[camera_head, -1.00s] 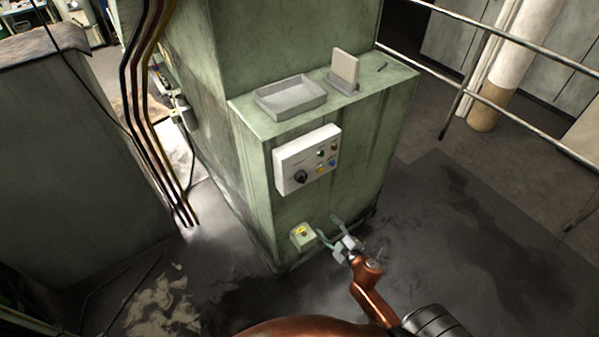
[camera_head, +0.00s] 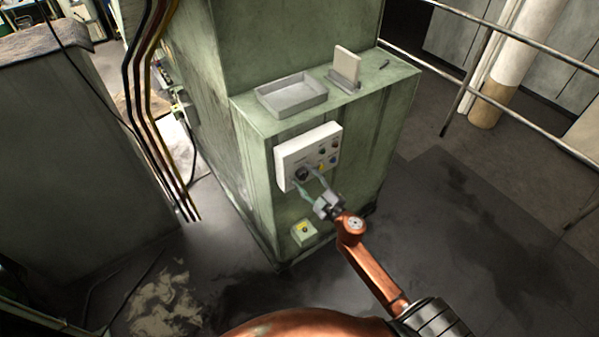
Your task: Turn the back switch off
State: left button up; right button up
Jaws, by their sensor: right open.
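A white control box (camera_head: 292,156) is mounted on the front of the green machine cabinet. Its black rotary switch (camera_head: 302,174) is at the lower left of the box, with several small coloured buttons to its right. My right gripper (camera_head: 308,182) is at the lower edge of the box. Its two fingers are spread, one beside the switch on each side, with nothing seen held. I cannot tell whether the fingers touch the switch. A small box with a yellow plate (camera_head: 304,231) sits lower on the cabinet, below the gripper. My left gripper is not in view.
A grey tray (camera_head: 291,98) and an upright light plate in a holder (camera_head: 345,71) stand on the cabinet's ledge (camera_head: 390,77). Dark cables (camera_head: 150,110) hang at left. A metal railing (camera_head: 500,105) runs at right. The floor right of the cabinet is clear.

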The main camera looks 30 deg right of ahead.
jog(key=m, duration=0.3)
jog(key=shift+s+r+m+p, duration=0.2)
jog(key=shift+s+m+p, duration=0.1)
jog(key=shift+m, duration=0.1)
jog(key=m+p, duration=0.3)
jog(key=shift+w+r, duration=0.15)
jog(key=shift+r, duration=0.05)
jog(key=shift+f+m+p, duration=0.1)
jog(key=shift+m+p, duration=0.45)
jog(key=shift+m, duration=0.35)
jog(key=shift+f+m, duration=0.15)
jog(key=shift+m, duration=0.15)
jog(key=shift+d, duration=0.1)
jog(key=shift+f, duration=0.1)
